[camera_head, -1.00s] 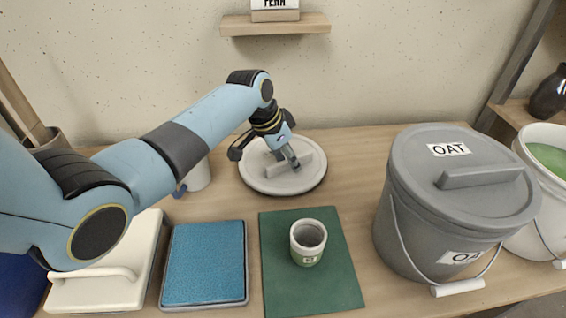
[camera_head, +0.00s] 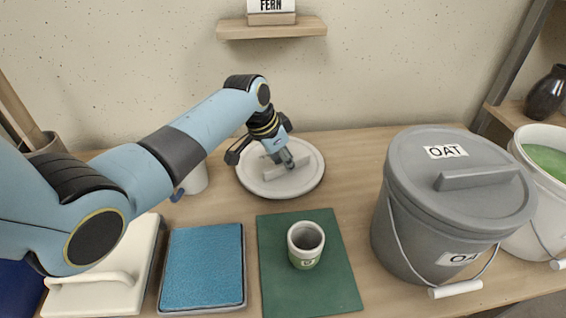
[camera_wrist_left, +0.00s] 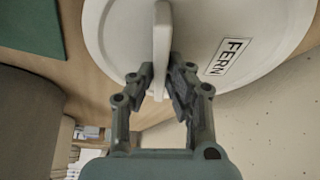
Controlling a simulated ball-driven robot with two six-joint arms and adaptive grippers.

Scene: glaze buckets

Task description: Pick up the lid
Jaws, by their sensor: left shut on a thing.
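A round pale lid (camera_head: 252,183) lies on the table near the wall, with a bar handle across its top. In the left wrist view the lid (camera_wrist_left: 112,48) bears a FERN label (camera_wrist_left: 229,57). My left gripper (camera_head: 284,160) is over the lid with its fingers on the handle. In the left wrist view my left gripper (camera_wrist_left: 161,84) has a finger on each side of the bar handle (camera_wrist_left: 161,40) and is shut on it. The right gripper is not in view.
A grey OAT bucket (camera_head: 405,232) with its lid on stands at the right, beside a white bucket (camera_head: 540,215) with green contents. A small cup (camera_head: 306,245) stands on a green mat (camera_head: 285,290). A blue pad (camera_head: 203,265) and a white handled block (camera_head: 100,295) lie at the front left.

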